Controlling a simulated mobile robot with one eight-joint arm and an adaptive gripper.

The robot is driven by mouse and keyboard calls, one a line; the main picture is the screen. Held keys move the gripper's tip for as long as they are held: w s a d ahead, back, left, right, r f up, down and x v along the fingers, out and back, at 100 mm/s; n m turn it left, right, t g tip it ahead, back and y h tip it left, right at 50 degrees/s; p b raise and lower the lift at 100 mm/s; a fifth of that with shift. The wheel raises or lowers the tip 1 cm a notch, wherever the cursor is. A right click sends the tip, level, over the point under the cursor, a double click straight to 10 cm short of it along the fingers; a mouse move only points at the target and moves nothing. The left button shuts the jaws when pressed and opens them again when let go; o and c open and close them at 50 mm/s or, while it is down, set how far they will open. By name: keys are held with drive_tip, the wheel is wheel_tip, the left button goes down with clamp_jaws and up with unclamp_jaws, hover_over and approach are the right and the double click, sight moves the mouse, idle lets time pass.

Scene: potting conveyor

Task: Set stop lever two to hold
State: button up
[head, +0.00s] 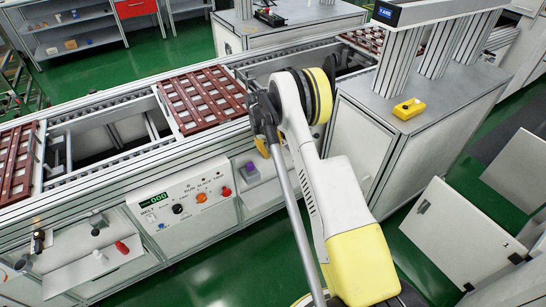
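No label marking stop lever two is readable in the head view. A small yellow part (262,148) shows at the conveyor's front side, just below my gripper; I cannot tell if it is a lever. My gripper (262,118) is dark and hangs at the conveyor's front edge, partly hidden by my arm. I cannot see its fingertips clearly, nor whether it touches anything.
The conveyor (95,178) carries brown slatted trays (205,100). Its control panel (185,205) has a green display, knobs and buttons. A purple-topped block (250,170) sits right of the panel. A yellow device (409,109) lies on the right cabinet. White panels (455,232) stand at the right.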

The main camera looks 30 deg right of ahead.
wheel_tip(320, 180, up, 8)
drive_tip(key=a, duration=0.1)
drive_tip(key=shift+w+a, duration=0.15)
drive_tip(key=shift+a, duration=0.15)
drive_tip(key=shift+f, duration=0.1)
